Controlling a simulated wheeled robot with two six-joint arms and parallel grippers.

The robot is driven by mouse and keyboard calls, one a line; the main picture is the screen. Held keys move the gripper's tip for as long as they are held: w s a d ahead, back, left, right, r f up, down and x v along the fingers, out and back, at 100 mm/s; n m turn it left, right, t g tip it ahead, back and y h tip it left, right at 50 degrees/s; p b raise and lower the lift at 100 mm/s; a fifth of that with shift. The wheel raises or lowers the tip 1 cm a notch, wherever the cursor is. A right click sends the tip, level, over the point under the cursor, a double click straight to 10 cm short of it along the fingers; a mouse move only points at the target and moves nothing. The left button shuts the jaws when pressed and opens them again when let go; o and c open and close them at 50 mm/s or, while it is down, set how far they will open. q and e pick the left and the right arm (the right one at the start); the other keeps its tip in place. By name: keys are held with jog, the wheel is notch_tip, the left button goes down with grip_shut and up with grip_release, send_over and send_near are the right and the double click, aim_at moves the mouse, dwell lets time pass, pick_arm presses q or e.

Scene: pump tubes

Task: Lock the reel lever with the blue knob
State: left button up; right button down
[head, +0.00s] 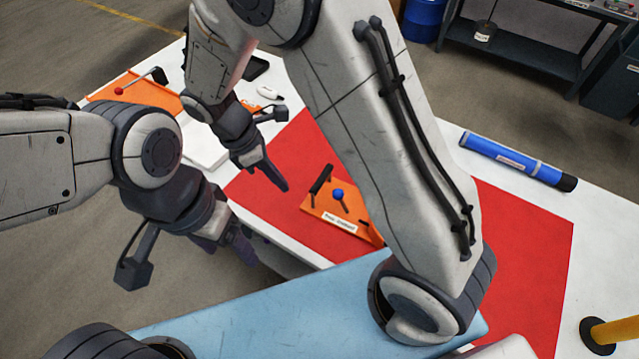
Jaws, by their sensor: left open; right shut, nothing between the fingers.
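The blue knob (337,194) stands on an orange plate (335,213) with a white label, on the red mat. A black lever handle (321,178) rises at the plate's upper left, close to the knob. My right gripper (284,186) is shut and empty, pointing down just left of the plate and apart from the lever. My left gripper (238,246) is open, low at the table's near left edge, away from the plate. Its fingers are dark and partly hidden by its wrist. My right arm crosses in front of the plate's right side and hides part of it.
Another orange plate (100,94) with a red knob (119,90) lies at the table's far left. A blue tube (510,158) lies on the white table at right. The red mat (530,255) is bare at right.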

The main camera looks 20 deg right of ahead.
aim_at(341, 202)
jog(key=w+d+f+n+h, duration=0.1)
jog(key=w+f+n, duration=0.1)
jog(key=f, duration=0.3)
jog(key=shift+w+d+n, duration=0.3)
jog(key=shift+w+d, duration=0.1)
jog(key=shift+w, duration=0.1)
jog(key=shift+g, duration=0.3)
jog(key=p+x, duration=0.2)
jog(key=x, duration=0.8)
jog(key=shift+d+r, duration=0.1)
jog(key=shift+d, duration=0.05)
jog(key=d+p, duration=0.1)
jog(key=d, duration=0.2)
jog(key=shift+w+d+r+p, duration=0.1)
jog(key=shift+w+r+p, duration=0.15)
jog(key=shift+r+p, duration=0.1)
jog(key=shift+d, duration=0.3)
